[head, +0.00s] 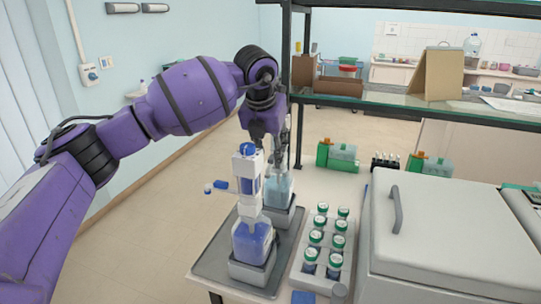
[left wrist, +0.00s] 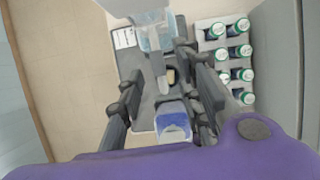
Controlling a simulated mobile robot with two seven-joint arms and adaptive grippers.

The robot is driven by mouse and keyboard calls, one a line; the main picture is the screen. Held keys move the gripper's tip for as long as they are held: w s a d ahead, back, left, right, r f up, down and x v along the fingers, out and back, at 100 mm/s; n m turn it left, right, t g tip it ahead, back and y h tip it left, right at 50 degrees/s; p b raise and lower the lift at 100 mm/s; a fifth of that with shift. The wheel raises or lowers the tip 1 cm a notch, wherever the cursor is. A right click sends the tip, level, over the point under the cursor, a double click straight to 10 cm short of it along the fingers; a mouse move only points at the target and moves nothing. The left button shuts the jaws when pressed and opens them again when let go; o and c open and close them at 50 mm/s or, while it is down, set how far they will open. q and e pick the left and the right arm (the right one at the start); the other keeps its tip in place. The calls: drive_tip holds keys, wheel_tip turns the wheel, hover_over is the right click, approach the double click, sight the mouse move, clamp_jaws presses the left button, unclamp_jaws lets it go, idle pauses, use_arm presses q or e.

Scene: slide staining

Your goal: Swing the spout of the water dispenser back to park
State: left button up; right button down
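The water dispenser (head: 278,188), a bottle of pale blue liquid, stands in a grey holder at the back of the tray. Its upper part is largely hidden by the front dispenser and my left gripper (head: 281,142), so I cannot make out its spout in the head view. In the left wrist view the pale bottle (left wrist: 151,37) is at the top, with a pale narrow part reaching down from it. My left gripper (left wrist: 160,72) points down around this area, fingers spread wide, with nothing visibly held. Contact cannot be told. My right gripper is not in view.
A second dispenser (head: 252,243) with darker blue liquid stands in front, its blue spout pointing left. Both stand on a grey tray (head: 212,264). A rack (head: 311,283) of several green-capped bottles is to the right, beside a large grey lidded machine (head: 435,235). A shelf (head: 400,103) stands behind.

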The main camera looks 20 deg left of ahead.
sight(272, 163)
use_arm(q)
drive_tip(key=shift+x, duration=1.4)
clamp_jaws()
drive_tip(key=shift+w, duration=0.1)
